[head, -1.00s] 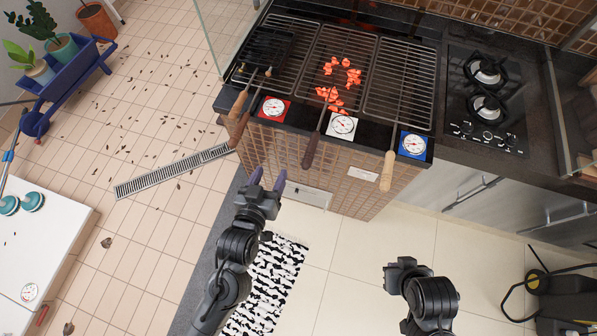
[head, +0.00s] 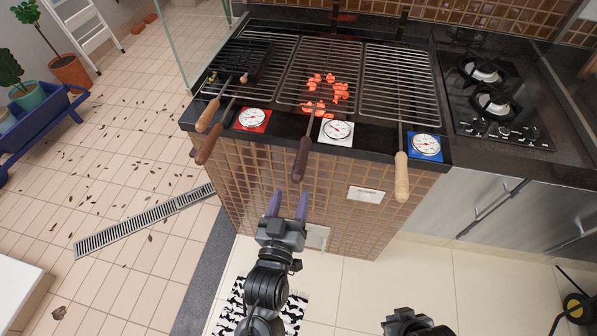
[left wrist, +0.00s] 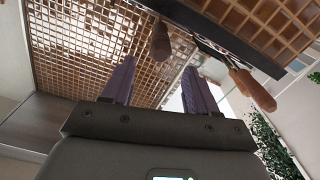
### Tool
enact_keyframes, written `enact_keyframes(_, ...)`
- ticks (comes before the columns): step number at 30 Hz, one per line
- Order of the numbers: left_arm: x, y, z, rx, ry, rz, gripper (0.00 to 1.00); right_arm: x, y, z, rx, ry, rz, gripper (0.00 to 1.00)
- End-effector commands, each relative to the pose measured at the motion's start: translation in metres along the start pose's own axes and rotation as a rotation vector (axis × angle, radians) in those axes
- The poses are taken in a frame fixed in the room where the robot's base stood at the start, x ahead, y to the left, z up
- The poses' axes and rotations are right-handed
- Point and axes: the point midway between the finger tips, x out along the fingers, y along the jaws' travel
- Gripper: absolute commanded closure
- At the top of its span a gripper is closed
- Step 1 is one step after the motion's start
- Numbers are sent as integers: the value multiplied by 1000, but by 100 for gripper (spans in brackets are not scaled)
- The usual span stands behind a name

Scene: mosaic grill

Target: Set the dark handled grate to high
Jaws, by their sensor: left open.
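The middle grate (head: 322,62) lies over glowing coals, and its dark brown handle (head: 301,160) sticks out past the counter's front edge. My left gripper (head: 288,204) is open and empty, just below that handle's end in the head view. In the left wrist view the handle's end (left wrist: 160,42) shows beyond and between the open fingers (left wrist: 155,84), apart from them. My right gripper (head: 410,322) is at the bottom edge of the head view, and its fingers are not clear.
A light-handled grate (head: 402,175) is at the right. At the left are a light handle (head: 208,115) and a reddish-brown handle (head: 209,147). Red (head: 252,119), white (head: 337,131) and blue (head: 425,146) dial plates line the counter. The floor in front is open.

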Motion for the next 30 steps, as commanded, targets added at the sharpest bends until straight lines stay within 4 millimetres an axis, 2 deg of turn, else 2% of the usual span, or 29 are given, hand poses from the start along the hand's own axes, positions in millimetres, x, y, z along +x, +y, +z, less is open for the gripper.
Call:
enact_keyframes(12, 64, 0, 0, 1, 1, -1, 42, 11, -1, 3, 4, 2, -3, 100)
enact_keyframes(18, 88, 0, 1, 1, -1, 0, 42, 16, -3, 4, 8, 3, -7, 100)
enact_keyframes(24, 98, 0, 0, 0, -2, 0, 42, 17, -3, 5, 10, 2, -8, 100)
enact_keyframes(30, 99, 0, 0, 0, -2, 0, 42, 17, -3, 5, 10, 2, -8, 100)
